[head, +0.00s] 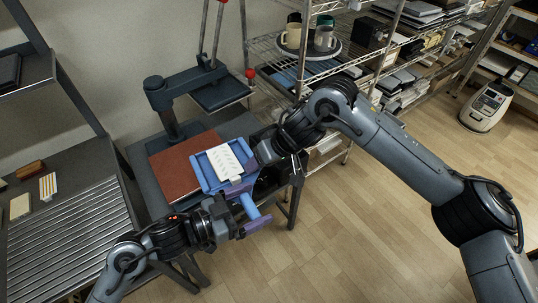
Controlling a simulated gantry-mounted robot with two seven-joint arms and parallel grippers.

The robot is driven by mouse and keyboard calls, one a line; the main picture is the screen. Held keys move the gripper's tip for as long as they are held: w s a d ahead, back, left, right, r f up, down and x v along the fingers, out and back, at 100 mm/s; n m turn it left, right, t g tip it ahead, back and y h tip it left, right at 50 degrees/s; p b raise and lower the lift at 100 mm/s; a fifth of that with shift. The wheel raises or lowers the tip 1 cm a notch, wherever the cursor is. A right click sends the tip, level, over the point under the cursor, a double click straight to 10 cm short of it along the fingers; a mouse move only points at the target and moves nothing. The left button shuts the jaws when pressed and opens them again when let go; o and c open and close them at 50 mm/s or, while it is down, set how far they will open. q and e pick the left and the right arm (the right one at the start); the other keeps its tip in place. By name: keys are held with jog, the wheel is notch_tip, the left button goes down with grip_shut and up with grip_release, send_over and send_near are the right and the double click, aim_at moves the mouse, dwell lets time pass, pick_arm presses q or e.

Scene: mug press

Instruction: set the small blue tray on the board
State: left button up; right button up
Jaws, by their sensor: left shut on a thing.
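The small blue tray (206,172) shows near the middle of the head view, with a white printed sheet or block (225,161) in it. It overlaps the right part of the reddish-brown board (184,163); I cannot tell whether it touches the board or is held above it. My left gripper (246,208) is at the tray's near right side, shut on a blue part there that looks like the tray's handle. My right gripper (262,158) is beside the tray's right edge. Its fingers are mostly hidden, so their state is unclear.
The dark press (172,95) stands behind the board, its raised plate (220,92) to the upper right. A ribbed bench (70,235) is at left with small blocks. A wire shelf (290,50) with mugs stands behind. Open floor (370,240) lies at right.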

pick_arm(q)
jog(key=shift+r, duration=0.1)
pick_arm(e)
jog(key=shift+x, duration=0.9)
jog(key=shift+c, duration=0.3)
jog(key=shift+s+a, duration=0.15)
jog(key=shift+a, duration=0.05)
grip_shut()
pick_arm(q)
jog(key=o, duration=0.8)
jog(key=shift+o, duration=0.2)
jog(key=shift+w, duration=0.1)
jog(key=shift+a, duration=0.15)
